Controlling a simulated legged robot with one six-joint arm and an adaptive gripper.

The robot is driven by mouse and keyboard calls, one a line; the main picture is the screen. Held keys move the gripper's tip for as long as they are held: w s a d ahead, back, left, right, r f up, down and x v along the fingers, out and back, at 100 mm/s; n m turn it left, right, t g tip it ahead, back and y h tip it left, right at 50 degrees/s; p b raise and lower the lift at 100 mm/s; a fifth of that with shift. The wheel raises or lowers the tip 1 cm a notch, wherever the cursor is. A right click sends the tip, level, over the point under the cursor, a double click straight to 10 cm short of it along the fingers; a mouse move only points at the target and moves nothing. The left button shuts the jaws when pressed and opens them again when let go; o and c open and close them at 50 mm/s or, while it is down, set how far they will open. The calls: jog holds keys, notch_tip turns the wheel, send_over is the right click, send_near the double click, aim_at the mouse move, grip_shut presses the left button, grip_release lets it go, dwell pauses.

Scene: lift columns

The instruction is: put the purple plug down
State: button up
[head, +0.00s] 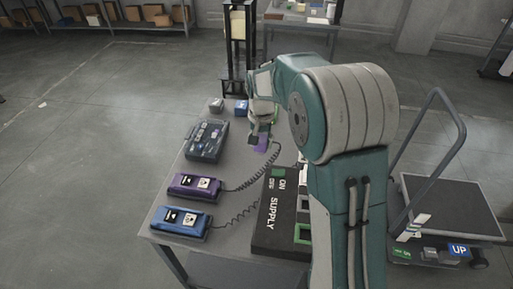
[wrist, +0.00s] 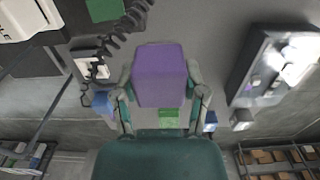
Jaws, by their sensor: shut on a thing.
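The purple plug (wrist: 159,75) is a block held between the two fingers of my gripper (wrist: 160,92). In the head view the purple plug (head: 263,143) is in my gripper (head: 259,127), over the far right part of the table. Whether it touches the table is hard to tell. A coiled black cord runs near it from the purple control box (head: 182,192), which lies on the left of the table. The dark supply panel (head: 267,240), marked SUPPLY, lies in front, partly hidden by my arm.
A blue control box (head: 170,226) with a cord sits at the table's near left. A dark grey case (head: 206,140) lies behind the purple box. Small grey (head: 216,105) and blue (head: 241,107) blocks stand at the far edge. A cart (head: 450,205) stands right. Bare table shows mid-left.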

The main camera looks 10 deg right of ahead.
jog(key=w+f, duration=0.2)
jog(key=w+d+f, duration=0.1)
jog(key=w+f, duration=0.1)
jog(key=w, duration=0.1)
jog(key=w+f, duration=0.2)
jog(key=shift+w+d+f, duration=0.2)
jog(key=shift+w, duration=0.2)
jog(key=shift+w+f, duration=0.35)
jog(key=shift+f, duration=0.05)
jog(key=shift+w+f, duration=0.2)
jog(key=shift+f, duration=1.55)
jog(key=shift+f, duration=0.1)
jog(key=o, duration=1.1)
jog(key=shift+c, duration=0.2)
